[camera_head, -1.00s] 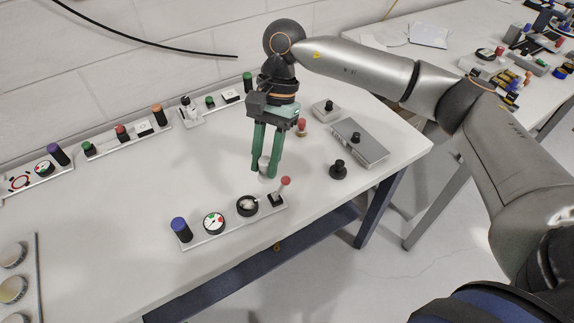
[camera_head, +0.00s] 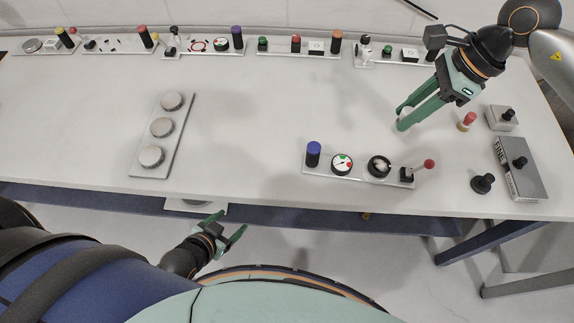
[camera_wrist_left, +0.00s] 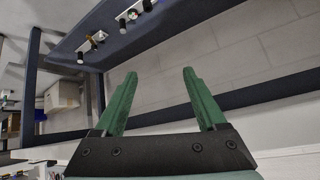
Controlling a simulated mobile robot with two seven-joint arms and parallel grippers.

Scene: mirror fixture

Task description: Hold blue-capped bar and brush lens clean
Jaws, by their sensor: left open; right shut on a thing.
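The blue-capped bar (camera_head: 330,172) lies near the table's front edge. It carries a blue-topped black post (camera_head: 313,155), a dial gauge (camera_head: 342,163), a black-rimmed round lens (camera_head: 379,165) with whitish patches, and a red-knobbed lever (camera_head: 428,165). My right gripper (camera_head: 403,118) points down behind the lens, apart from the bar. It is shut on a small pale piece, mostly hidden by the fingers; I cannot tell whether it is a brush. My left gripper (camera_head: 226,231) is open and empty, low in front of the table edge. Its spread fingers show in the left wrist view (camera_wrist_left: 160,90).
A plate with three round discs (camera_head: 142,168) lies left of the bar. A red-topped piece (camera_head: 468,121), a grey box (camera_head: 519,178) and a black knob (camera_head: 483,183) stand on the right. Several instrument bars line the back (camera_head: 285,51). The table middle is clear.

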